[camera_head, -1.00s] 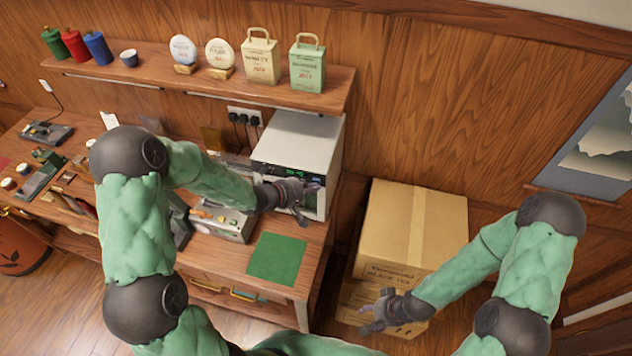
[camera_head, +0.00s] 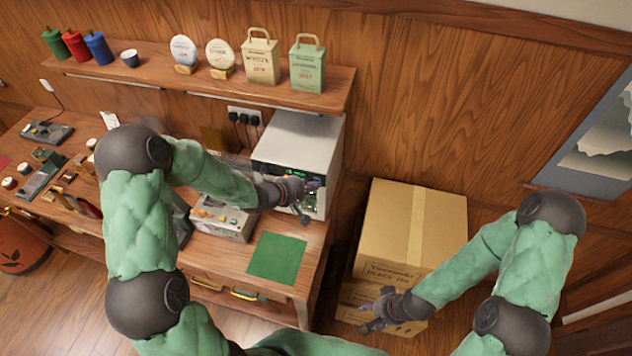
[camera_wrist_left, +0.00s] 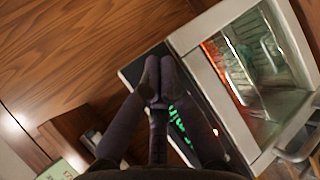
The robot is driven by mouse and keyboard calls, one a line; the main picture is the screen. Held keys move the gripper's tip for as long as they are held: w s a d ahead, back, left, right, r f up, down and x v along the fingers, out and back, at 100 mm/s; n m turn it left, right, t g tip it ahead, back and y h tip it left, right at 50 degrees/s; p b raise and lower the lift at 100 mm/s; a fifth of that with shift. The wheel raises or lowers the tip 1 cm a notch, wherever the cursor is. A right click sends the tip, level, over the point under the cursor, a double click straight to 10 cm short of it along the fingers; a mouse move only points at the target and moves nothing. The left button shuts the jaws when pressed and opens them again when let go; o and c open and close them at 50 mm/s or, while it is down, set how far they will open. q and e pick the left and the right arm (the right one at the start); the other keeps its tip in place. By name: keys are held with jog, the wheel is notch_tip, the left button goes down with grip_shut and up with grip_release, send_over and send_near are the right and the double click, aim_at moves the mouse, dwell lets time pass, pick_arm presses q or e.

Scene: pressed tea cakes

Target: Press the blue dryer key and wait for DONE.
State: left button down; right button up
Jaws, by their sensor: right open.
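The dryer (camera_head: 298,138) is a white box at the right end of the counter, with a dark control strip and green lit characters (camera_head: 290,171). In the left wrist view, its dark panel shows green characters (camera_wrist_left: 178,122), too skewed to read, beside a glass window (camera_wrist_left: 262,62). My left gripper (camera_head: 306,190) is at the dryer's front. In the left wrist view its fingers (camera_wrist_left: 159,72) are together over the panel, with nothing between them. Whether they touch it cannot be told. The blue key is not visible. My right gripper (camera_head: 372,318) is open and empty beside the cartons.
A green mat (camera_head: 276,258) lies on the counter in front of the dryer. A small grey device (camera_head: 222,219) stands left of it. A shelf (camera_head: 200,97) with tins, round cakes and bags is above. Stacked cartons (camera_head: 385,235) stand right of the counter.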

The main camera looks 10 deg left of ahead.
pick_arm(q)
jog(key=shift+s, duration=0.85)
jog(key=shift+s, duration=0.1)
jog(key=shift+s+a+p, duration=0.1)
jog(key=shift+s+p, duration=0.45)
jog(key=shift+s, duration=1.85)
